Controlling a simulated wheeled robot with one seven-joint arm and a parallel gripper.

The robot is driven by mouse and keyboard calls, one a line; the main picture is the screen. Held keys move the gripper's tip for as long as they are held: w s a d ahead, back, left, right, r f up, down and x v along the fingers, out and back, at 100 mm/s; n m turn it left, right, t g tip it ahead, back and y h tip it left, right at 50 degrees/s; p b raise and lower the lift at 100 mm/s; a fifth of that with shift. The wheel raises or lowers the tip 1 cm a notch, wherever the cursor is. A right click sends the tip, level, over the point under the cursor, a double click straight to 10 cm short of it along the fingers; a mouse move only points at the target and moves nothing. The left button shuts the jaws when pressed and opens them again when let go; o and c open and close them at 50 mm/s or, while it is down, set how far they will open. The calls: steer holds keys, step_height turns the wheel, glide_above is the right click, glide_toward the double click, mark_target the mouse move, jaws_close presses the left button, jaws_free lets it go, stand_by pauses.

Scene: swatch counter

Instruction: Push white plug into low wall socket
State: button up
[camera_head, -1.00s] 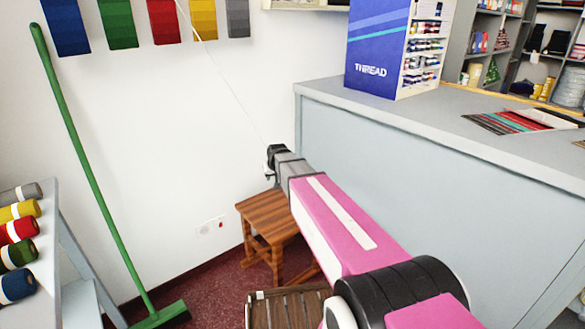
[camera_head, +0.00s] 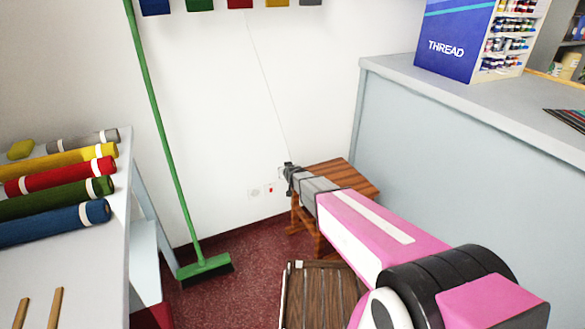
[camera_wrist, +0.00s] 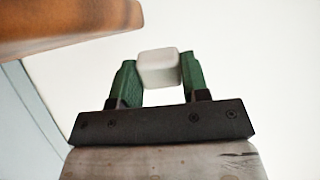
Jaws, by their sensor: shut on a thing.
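My gripper (camera_head: 288,180) is held out near the white wall, low down, at the left edge of the wooden stool. In the wrist view its two green fingers are shut on the white plug (camera_wrist: 158,68), a small rounded block between the fingertips. In the head view the plug is mostly hidden or too small to make out. The pale wall socket (camera_head: 254,192) sits low on the wall, left of and slightly below my gripper in the picture, beside a plate with a red spot (camera_head: 270,188). The socket cannot be made out in the wrist view.
The wooden stool (camera_head: 350,174) stands right by my gripper; its brown edge fills the wrist view's upper left. A slatted wooden item (camera_head: 322,295) is on the floor below my arm. A green broom (camera_head: 163,110) leans left of the socket. The grey counter (camera_head: 440,165) bounds the right.

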steer(key=shift+s+a+f, duration=0.25)
steer(key=shift+a+f, duration=0.6)
steer(key=shift+a, duration=0.3)
steer(key=shift+s+a+f+t+y, duration=0.1)
steer(key=shift+a+f+t+y, duration=0.1)
steer(key=shift+a+t+y, duration=0.1)
